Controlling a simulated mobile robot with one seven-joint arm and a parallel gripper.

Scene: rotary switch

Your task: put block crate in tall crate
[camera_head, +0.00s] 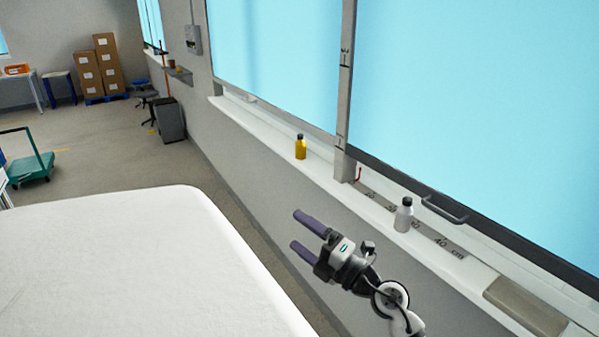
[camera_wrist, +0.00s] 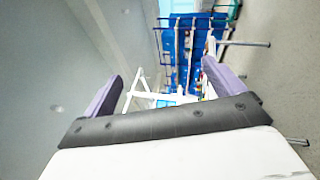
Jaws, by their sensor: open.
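I cannot make out the block crate or the tall crate for certain in either view. A small orange item (camera_head: 17,69) sits on a table at the far left of the head view, too small to identify. My gripper (camera_head: 297,230) is open and empty, with its two purple fingers apart. It is in the air between the white surface and the window wall. In the wrist view the fingers (camera_wrist: 164,78) frame a distant blue rack (camera_wrist: 180,55) with small coloured items, seen sideways.
A large white surface (camera_head: 120,260) fills the lower left. The window sill (camera_head: 325,175) holds a yellow bottle (camera_head: 300,147) and a grey bottle (camera_head: 403,215), near my arm. Stacked cartons (camera_head: 100,68) and a green trolley (camera_head: 30,165) stand farther off. Open floor (camera_head: 100,135) lies between.

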